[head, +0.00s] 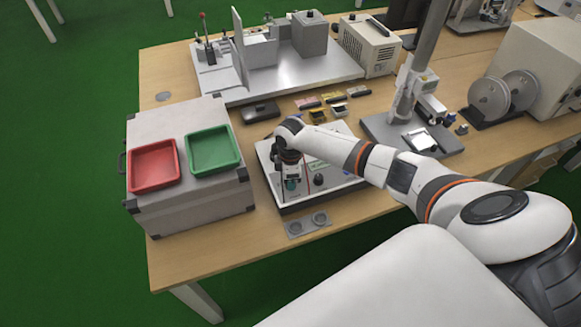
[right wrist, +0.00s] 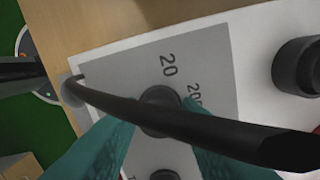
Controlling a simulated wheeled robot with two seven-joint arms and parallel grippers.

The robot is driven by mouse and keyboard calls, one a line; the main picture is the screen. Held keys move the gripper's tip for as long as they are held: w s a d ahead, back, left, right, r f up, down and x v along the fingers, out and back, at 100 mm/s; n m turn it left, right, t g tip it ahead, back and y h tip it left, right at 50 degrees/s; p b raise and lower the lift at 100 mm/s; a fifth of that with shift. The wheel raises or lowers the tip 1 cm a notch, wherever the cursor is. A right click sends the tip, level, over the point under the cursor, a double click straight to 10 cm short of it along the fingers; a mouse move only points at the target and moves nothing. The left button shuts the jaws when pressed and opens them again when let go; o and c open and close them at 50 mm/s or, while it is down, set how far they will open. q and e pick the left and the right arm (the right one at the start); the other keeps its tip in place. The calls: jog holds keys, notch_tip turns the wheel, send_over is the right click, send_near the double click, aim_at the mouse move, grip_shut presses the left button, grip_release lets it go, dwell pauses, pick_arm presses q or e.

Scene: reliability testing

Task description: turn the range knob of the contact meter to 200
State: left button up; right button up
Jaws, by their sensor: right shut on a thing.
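The contact meter (head: 335,187) is a low box with a light top panel near the front of the table. My right gripper (head: 291,184) points down over the left part of its panel. In the right wrist view, the teal fingers of my right gripper (right wrist: 160,125) are on either side of the dark range knob (right wrist: 160,97) and shut on it. The printed marks 20 (right wrist: 168,65) and 200 (right wrist: 194,91) show beside the knob. A black curved lead crosses in front and hides part of the knob, so its pointer setting cannot be read. My left gripper is out of view.
Another black knob (right wrist: 296,66) stands on the panel, apart from my fingers. A grey case (head: 205,205) with a red tray (head: 154,182) and a green tray (head: 213,166) stands left of the meter. A grey plate with two round recesses (head: 308,223) lies in front.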

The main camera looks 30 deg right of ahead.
dwell(0.3)
jog(key=o, duration=1)
jog(key=shift+c, duration=0.2)
notch_tip(320, 180, up, 12)
jog(key=b, duration=0.2)
